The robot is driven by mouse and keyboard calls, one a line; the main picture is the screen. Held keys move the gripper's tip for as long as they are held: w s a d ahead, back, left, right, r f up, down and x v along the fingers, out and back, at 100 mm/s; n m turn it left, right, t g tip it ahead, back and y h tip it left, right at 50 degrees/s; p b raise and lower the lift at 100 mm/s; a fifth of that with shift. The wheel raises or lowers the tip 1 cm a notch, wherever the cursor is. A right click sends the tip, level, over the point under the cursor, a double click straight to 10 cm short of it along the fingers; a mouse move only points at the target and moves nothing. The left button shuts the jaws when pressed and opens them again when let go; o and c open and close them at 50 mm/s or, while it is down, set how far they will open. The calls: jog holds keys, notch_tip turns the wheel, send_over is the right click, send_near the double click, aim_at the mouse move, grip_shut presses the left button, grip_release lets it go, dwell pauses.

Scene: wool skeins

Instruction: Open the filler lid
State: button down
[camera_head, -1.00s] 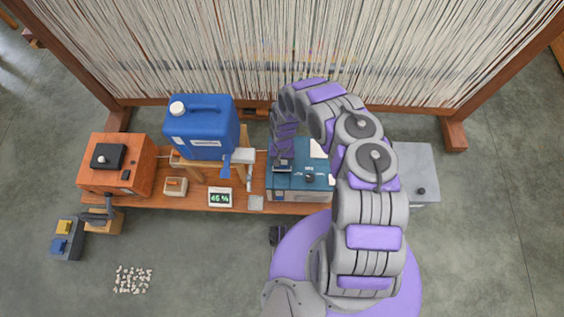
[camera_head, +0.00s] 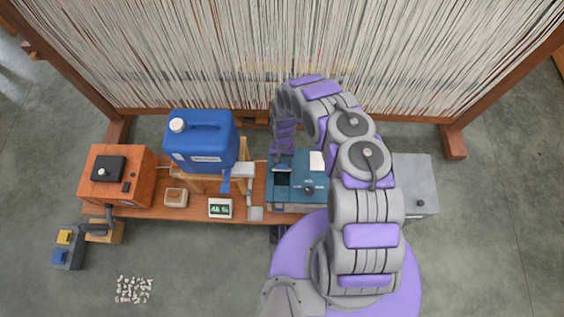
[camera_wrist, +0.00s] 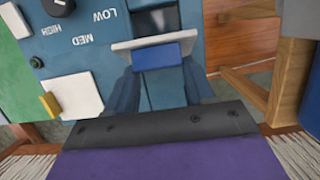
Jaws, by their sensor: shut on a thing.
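The teal humidifier box (camera_head: 310,199) stands on the bench, with a dial marked LOW, MED and HIGH. A dark opening (camera_head: 283,179) shows in its top at the left. In the wrist view, the pale lid plate (camera_wrist: 121,46) with its blue tab (camera_wrist: 156,51) is tilted up beside the dark opening (camera_wrist: 156,24). My gripper (camera_head: 283,160) is over the far edge of the opening and shut on the lid. The wrist view shows my gripper (camera_wrist: 160,68) at the tab; the exact contact is partly hidden.
A blue jerrycan (camera_head: 204,145) stands left of the humidifier, with a small display (camera_head: 220,208) in front. A wooden box (camera_head: 115,175) is farther left. A grey box (camera_head: 416,180) is at right. Hanging loom threads (camera_head: 230,50) fill the far side.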

jog(key=shift+w+f, duration=0.15)
jog(key=shift+w, duration=0.85)
jog(key=shift+w+f+b, duration=0.15)
jog(key=shift+w+f, duration=0.1)
jog(key=shift+w, duration=0.25)
jog(key=shift+w+f+b, duration=0.15)
jog(key=shift+w+f, duration=0.1)
jog(key=shift+w, duration=0.2)
jog(key=shift+c, duration=2)
grip_release()
jog(key=shift+s+r, duration=0.1)
jog(key=shift+s, duration=0.1)
jog(key=p+v, duration=0.3)
jog(key=v, duration=1.4)
jog(key=shift+w, duration=0.15)
jog(key=shift+a+r, duration=0.1)
jog(key=shift+c, duration=0.3)
